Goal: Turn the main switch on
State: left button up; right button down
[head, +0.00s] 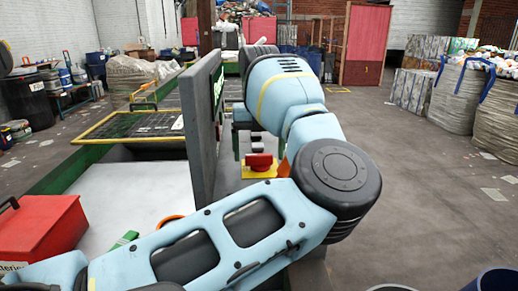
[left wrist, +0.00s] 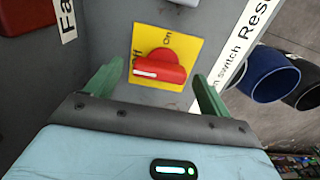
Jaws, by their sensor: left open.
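The main switch is a red rotary knob (left wrist: 160,68) on a yellow plate (left wrist: 190,47) on a grey panel. The plate reads "On" at its upper edge and "Off" at its left. The knob's white mark lies on its left end, by "Off". The knob also shows in the head view (head: 259,161), beside my left arm. My left gripper (left wrist: 158,70) is open, with one green finger on each side of the plate. I cannot tell whether a finger touches the knob. The fingers are hard to make out in the head view. My right gripper is not in view.
A white label strip (left wrist: 236,68) with "switch" and "Reset" runs beside the plate. A dark red part (left wrist: 25,15) sits in the panel's corner. A tall grey board (head: 200,130) stands left of the switch. A red box (head: 42,228) sits at the left. The floor at right is open.

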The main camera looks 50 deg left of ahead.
pick_arm(q)
jog(key=shift+c, duration=0.4)
jog(key=c, duration=0.9)
jog(key=shift+r+m+p, duration=0.2)
jog(key=shift+m+p, duration=0.3)
jog(key=shift+p, duration=0.1)
jog(key=m+p, duration=0.8)
jog(key=m, duration=0.1)
jog(key=shift+w+a+r+m, duration=0.1)
jog(key=shift+r+m, duration=0.1)
jog(key=shift+m, duration=0.1)
jog(key=m, duration=0.2)
jog(key=shift+w+f+m+p, duration=0.1)
jog(key=shift+f+m+p, duration=0.2)
jog(key=shift+m, duration=2.3)
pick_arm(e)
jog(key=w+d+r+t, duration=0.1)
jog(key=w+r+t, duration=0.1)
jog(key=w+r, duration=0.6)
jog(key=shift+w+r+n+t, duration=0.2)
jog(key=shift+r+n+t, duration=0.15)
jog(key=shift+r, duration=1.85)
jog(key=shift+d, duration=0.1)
pick_arm(q)
jog(key=o, duration=1)
